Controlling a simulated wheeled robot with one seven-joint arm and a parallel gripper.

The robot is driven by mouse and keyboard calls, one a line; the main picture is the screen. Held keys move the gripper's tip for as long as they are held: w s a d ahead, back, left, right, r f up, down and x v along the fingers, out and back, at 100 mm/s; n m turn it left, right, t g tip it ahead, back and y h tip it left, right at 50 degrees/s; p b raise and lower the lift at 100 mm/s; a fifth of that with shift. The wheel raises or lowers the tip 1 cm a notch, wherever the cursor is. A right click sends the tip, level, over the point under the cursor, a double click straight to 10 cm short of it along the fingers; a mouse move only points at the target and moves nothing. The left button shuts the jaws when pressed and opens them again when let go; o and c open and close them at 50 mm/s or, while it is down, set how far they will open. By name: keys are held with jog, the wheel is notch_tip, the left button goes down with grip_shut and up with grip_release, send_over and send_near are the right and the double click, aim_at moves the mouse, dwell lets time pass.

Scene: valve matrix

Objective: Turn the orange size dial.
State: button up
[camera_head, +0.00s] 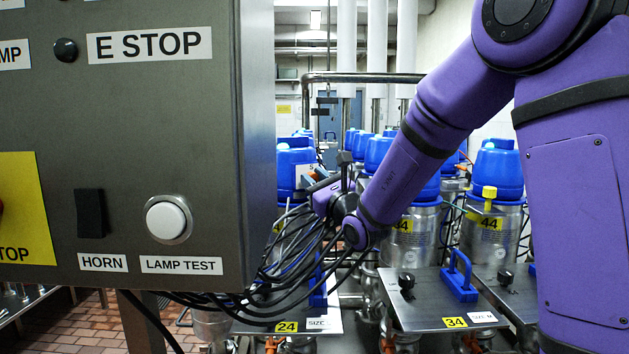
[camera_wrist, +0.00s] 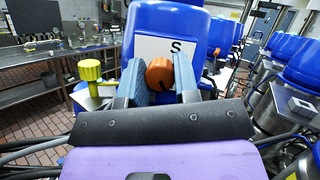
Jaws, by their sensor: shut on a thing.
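The orange size dial (camera_wrist: 159,75) is on the front of a blue valve head (camera_wrist: 215,35) in the wrist view. A white plate marked S (camera_wrist: 150,47) is just above and behind the dial. My gripper (camera_wrist: 160,78) has one finger on each side of the dial and is shut on it. In the head view my gripper (camera_head: 322,186) reaches the blue head (camera_head: 293,160) beside the grey panel.
A yellow knob (camera_wrist: 91,72) sticks out left of the dial. The grey control panel (camera_head: 130,110) fills the left of the head view, close to my gripper. Several more blue-topped valves (camera_head: 498,170) stand in rows. Numbered metal plates (camera_head: 440,298) with blue handles are below.

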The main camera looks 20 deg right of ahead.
jog(key=shift+f, duration=0.1)
jog(key=o, duration=0.9)
jog(key=v, duration=1)
jog(key=shift+s+d+f, duration=0.15)
jog(key=shift+s, duration=0.2)
